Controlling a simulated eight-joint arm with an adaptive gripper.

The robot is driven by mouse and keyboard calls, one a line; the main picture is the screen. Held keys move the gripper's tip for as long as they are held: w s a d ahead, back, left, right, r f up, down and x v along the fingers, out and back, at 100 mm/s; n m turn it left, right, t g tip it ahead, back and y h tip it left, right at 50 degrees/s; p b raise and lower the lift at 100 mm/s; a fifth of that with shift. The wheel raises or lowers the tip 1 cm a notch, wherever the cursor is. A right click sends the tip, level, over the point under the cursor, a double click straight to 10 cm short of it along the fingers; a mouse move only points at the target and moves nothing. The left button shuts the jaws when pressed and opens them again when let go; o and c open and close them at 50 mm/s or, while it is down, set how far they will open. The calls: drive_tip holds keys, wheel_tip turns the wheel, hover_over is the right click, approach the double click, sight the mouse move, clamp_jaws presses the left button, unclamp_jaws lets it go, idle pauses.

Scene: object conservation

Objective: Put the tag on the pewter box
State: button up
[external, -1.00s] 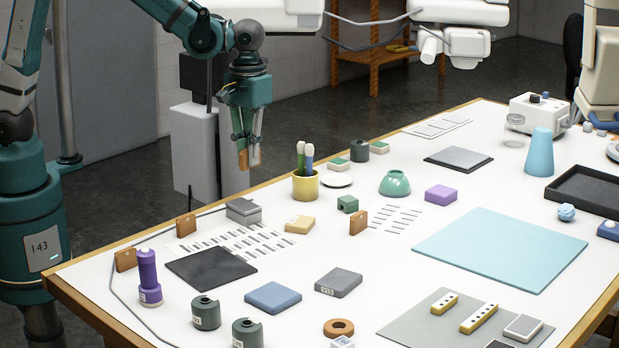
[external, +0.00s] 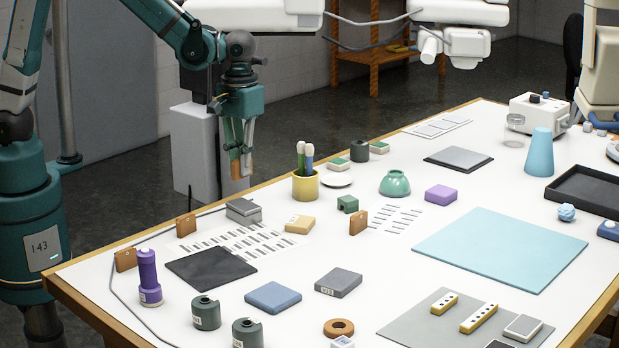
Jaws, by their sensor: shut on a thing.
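My gripper (external: 241,173) is above the far left edge of the table, fingers pointing down. It is shut on a small brown tag (external: 236,170), which shows between the fingertips and is partly hidden by them. Similar brown tags stand upright on the table: one (external: 186,225) at the left, one (external: 125,260) at the left edge and one (external: 358,222) near the middle. A grey box (external: 243,210) sits below and just in front of my gripper, apart from it. A darker grey box (external: 338,283) with a white label lies nearer the front. I cannot tell which is the pewter one.
A yellow cup (external: 305,187) with sticks stands right of my gripper. A thin cable runs along the left edge. The light blue mat (external: 500,250) is clear.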

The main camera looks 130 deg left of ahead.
sight(243, 204)
drive_tip(key=shift+f, duration=1.45)
drive_tip(key=shift+f, duration=2.1)
drive_tip(key=shift+f, duration=0.15)
drive_tip(key=o, duration=0.7)
drive_tip(key=shift+r, duration=6.2)
